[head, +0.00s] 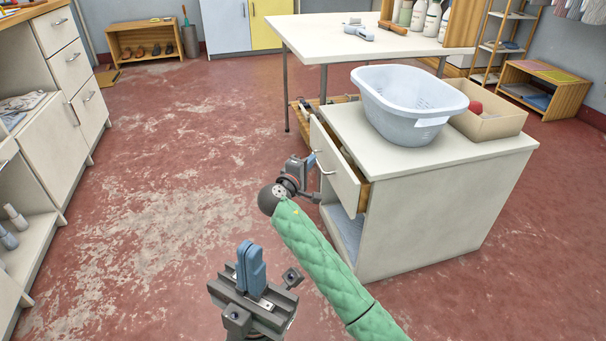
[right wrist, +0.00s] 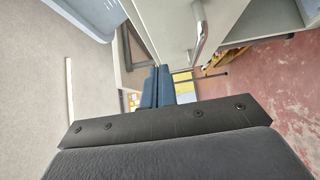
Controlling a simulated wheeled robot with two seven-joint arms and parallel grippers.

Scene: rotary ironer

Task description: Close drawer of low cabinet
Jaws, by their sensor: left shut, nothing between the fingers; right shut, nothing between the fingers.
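The low cabinet (head: 440,210) stands right of centre in the head view. Its top drawer (head: 335,172) is pulled partway out, with a gap behind its front. The drawer has a metal handle (head: 323,164), which also shows in the right wrist view (right wrist: 199,38). My right gripper (head: 311,160) is shut and empty, close to the drawer front near the handle; I cannot tell whether it touches. Its blue fingers (right wrist: 157,88) show together in the right wrist view. My left gripper (head: 251,266) is shut and empty, fingers up, over the floor left of the cabinet.
A light-blue basket (head: 408,100) and a cardboard box (head: 490,118) sit on the cabinet top. A white table (head: 345,40) stands behind it. A drawer unit (head: 62,125) lines the left side. The red floor (head: 175,180) between is clear.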

